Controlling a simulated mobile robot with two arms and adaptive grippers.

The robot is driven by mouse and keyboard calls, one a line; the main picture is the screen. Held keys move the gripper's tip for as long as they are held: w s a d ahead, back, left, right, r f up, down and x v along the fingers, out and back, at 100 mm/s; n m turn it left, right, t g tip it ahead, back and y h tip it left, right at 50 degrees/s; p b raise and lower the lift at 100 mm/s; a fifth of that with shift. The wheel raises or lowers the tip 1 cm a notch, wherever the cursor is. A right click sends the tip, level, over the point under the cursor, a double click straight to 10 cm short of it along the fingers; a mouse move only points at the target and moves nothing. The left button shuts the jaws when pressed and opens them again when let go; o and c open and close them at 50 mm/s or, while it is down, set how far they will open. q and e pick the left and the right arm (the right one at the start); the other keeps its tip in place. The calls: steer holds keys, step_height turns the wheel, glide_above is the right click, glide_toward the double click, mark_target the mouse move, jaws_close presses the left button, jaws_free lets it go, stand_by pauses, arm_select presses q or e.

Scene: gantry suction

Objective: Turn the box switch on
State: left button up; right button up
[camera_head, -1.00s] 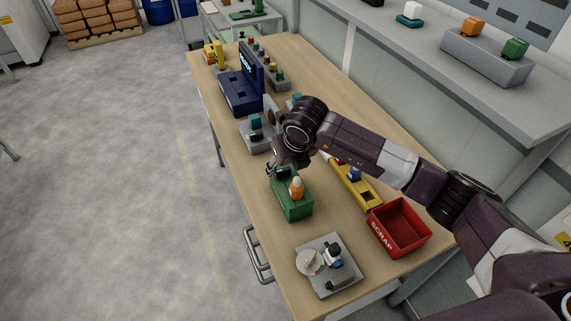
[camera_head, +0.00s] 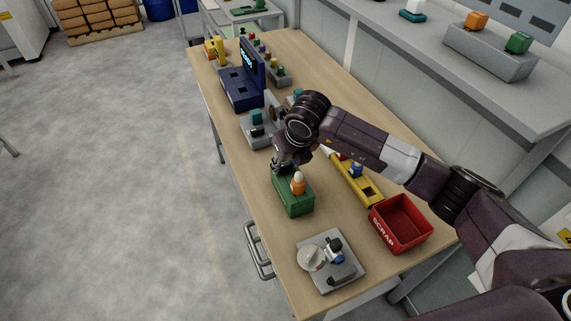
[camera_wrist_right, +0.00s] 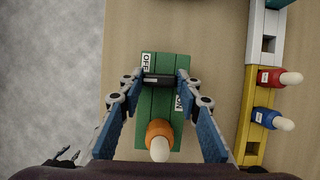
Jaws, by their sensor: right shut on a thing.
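The box switch is a green box (camera_head: 293,197) near the front of the bench. In the right wrist view the green box (camera_wrist_right: 150,122) has an OFF label (camera_wrist_right: 146,64) at its far end and an ON label (camera_wrist_right: 179,103) at its right side. Its black slider (camera_wrist_right: 158,80) is by the OFF end. My right gripper (camera_wrist_right: 159,80) has a fingertip on each side of the slider and is shut on it. My left gripper is not in view.
A red SCRAP bin (camera_head: 401,224) and a yellow holder (camera_head: 362,184) with coloured pegs stand to the right. A grey plate (camera_head: 345,279) with small parts lies in front. A grey fixture (camera_head: 258,133) and a blue console (camera_head: 238,91) stand behind. Bare tabletop lies between the box and plate.

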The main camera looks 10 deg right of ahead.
steer(key=n+b, duration=0.2)
steer(key=b, duration=0.1)
steer(key=n+y+b, duration=0.1)
steer(key=n+b, duration=0.1)
steer(key=b, duration=0.1)
steer(key=n+g+y+b, duration=0.1)
steer(key=n+b, duration=0.2)
steer(key=shift+d+f+b, duration=0.2)
steer(key=shift+d+b, duration=0.1)
steer(key=shift+b, duration=0.05)
steer(key=shift+r+n+g+y+b, duration=0.15)
steer(key=shift+n+g+y+b, duration=0.3)
steer(key=shift+n+b, duration=0.6)
steer(key=shift+d+r+n+g+y+b, duration=0.1)
steer(key=shift+n+g+y+b, duration=0.25)
steer(key=shift+n, duration=0.8)
steer(key=o, duration=1.2)
steer(key=shift+c, duration=0.2)
steer(key=shift+d+r, duration=0.1)
steer(key=v, duration=1.1)
steer(key=shift+r, duration=0.45)
